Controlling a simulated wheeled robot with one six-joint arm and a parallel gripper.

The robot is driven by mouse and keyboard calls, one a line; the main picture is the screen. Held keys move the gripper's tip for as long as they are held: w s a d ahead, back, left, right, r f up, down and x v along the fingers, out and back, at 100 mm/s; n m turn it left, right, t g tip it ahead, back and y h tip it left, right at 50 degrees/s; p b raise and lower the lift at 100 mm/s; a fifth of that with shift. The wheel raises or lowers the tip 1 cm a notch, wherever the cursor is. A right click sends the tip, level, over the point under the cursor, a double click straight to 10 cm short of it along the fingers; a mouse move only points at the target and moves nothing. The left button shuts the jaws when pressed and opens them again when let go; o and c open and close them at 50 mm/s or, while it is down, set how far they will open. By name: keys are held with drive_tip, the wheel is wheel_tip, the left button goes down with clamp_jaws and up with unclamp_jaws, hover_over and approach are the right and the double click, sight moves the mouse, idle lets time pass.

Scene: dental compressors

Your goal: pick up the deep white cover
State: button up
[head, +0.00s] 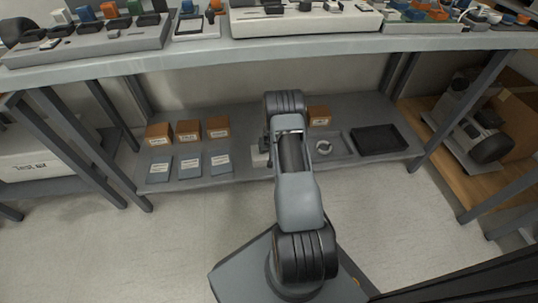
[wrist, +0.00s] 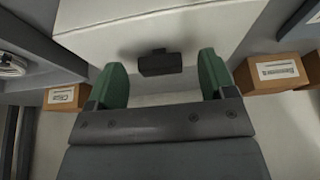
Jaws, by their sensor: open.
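The deep white cover (wrist: 190,25) fills the upper middle of the wrist view, with a small black handle (wrist: 160,63) on the side facing me. In the head view a small white part (head: 260,157), apparently the cover, shows left of my arm on the lower shelf; my arm hides the rest. My gripper (wrist: 162,76) is open, its two green fingers apart on either side of the black handle. A gap shows between each finger and the handle. I cannot tell how far the fingertips are from the handle in depth. My gripper's fingers are hidden in the head view.
Cardboard boxes stand on the lower shelf, left (head: 188,132) and right (head: 319,116) of my arm. Labelled grey items (head: 190,165) lie in front of the left boxes. A grey tray with a round part (head: 324,147) and a black tray (head: 380,140) lie right. The tabletop (head: 300,44) overhangs the shelf.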

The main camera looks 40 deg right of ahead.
drive_tip(key=shift+c, duration=0.2)
drive_tip(key=c, duration=1.3)
drive_tip(key=shift+r, duration=0.15)
drive_tip(key=shift+r, duration=0.25)
drive_tip(key=r+p, duration=0.2)
drive_tip(key=r, duration=0.1)
drive_tip(key=shift+s+a+r, duration=0.1)
drive_tip(key=shift+s+r, duration=0.1)
drive_tip(key=shift+r, duration=0.05)
drive_tip(key=s+a+r+b, duration=0.4)
drive_tip(key=s+a+r, duration=0.2)
drive_tip(key=s, duration=0.6)
wheel_tip(320, 180, up, 3)
drive_tip(key=shift+f, duration=0.1)
drive_tip(key=shift+s+a+m, duration=0.2)
drive_tip(key=shift+s+m, duration=0.05)
drive_tip(key=shift+m, duration=0.15)
